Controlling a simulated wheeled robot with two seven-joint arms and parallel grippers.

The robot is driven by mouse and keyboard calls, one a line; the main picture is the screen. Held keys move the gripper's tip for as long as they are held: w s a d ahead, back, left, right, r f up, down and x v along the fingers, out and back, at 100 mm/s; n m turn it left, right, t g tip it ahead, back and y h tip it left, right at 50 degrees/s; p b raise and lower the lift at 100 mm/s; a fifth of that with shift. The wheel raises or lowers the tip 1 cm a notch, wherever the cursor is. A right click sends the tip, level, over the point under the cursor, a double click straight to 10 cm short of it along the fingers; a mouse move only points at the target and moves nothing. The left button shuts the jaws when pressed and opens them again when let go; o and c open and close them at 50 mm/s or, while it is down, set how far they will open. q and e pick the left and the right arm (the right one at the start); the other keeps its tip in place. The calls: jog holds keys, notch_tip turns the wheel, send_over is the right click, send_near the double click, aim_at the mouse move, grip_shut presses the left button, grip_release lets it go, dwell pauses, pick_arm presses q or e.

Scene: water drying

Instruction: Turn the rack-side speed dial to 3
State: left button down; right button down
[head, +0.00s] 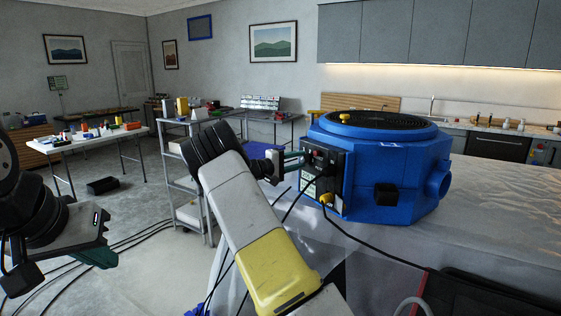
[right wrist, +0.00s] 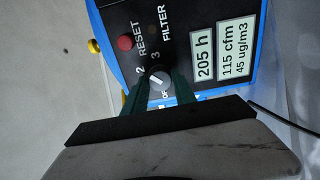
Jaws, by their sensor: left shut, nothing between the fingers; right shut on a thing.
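The blue machine (head: 385,170) stands on the covered table, its black control panel (head: 325,165) facing the rack side. In the right wrist view the panel (right wrist: 190,25) shows a small light-grey dial (right wrist: 157,79) with "2", "3" and a partly hidden "OF" mark around it. My right gripper (right wrist: 160,77) has its green fingers shut on either side of the dial. Which mark the dial points at is unclear. In the head view my right gripper (head: 296,160) is at the panel and hides the dial. My left gripper (head: 100,258) is shut and empty at lower left, away from the machine.
A red RESET button (right wrist: 125,43) is close to the dial, and white readout labels (right wrist: 236,48) lie to its right. A grey shelf rack (head: 190,190) stands left of the table. Black cables (head: 360,243) run from the panel across the table (head: 480,230).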

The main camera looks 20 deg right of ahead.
jog(key=m, duration=0.4)
jog(key=shift+a+f, duration=0.1)
jog(key=shift+m, duration=2.5)
jog(key=c, duration=1)
grip_release()
jog(key=v, duration=0.7)
jog(key=shift+s+a, duration=0.1)
jog(key=shift+a, duration=0.25)
